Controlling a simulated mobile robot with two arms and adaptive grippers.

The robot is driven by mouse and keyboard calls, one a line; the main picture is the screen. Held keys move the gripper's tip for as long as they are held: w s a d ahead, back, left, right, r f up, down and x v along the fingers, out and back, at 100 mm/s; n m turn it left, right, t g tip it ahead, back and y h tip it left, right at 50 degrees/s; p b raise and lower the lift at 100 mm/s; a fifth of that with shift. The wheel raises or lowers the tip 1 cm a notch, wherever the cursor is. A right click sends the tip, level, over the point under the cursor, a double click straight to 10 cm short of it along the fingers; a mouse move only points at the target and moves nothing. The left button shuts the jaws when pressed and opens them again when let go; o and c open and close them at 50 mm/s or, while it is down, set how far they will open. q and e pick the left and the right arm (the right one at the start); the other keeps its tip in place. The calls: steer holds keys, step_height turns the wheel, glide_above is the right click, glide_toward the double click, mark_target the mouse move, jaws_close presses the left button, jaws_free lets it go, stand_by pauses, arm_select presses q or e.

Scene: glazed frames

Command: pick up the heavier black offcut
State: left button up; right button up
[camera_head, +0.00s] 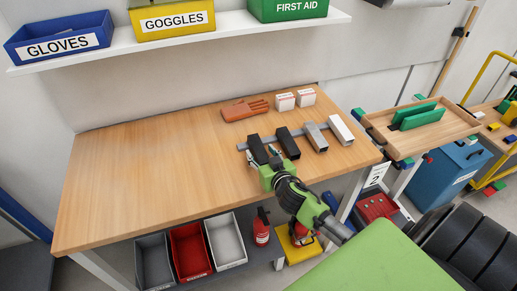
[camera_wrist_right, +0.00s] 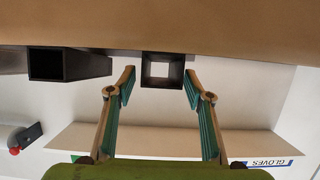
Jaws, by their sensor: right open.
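Two black offcuts lie side by side on the bench, a left one (camera_head: 257,148) and a right one (camera_head: 288,143). My right gripper (camera_head: 265,160) is open at the near end of the left one. In the right wrist view the gripper (camera_wrist_right: 159,77) has a finger on each side of this offcut (camera_wrist_right: 147,70), with gaps. Its end is a square hollow with thick-looking walls and light showing through. The other black offcut (camera_wrist_right: 92,66) is outside the fingers, with a wider opening and thinner walls. My left gripper is not in view.
A grey offcut (camera_head: 315,138) and a white offcut (camera_head: 341,130) lie to the right on the same bar. Gloves (camera_head: 245,110) and two small white boxes (camera_head: 285,102) are behind. The left of the bench (camera_head: 150,185) is clear. A wooden tray (camera_head: 455,126) stands at right.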

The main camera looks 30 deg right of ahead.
steer(key=shift+x, duration=0.8)
steer(key=shift+a, duration=0.1)
jaws_close()
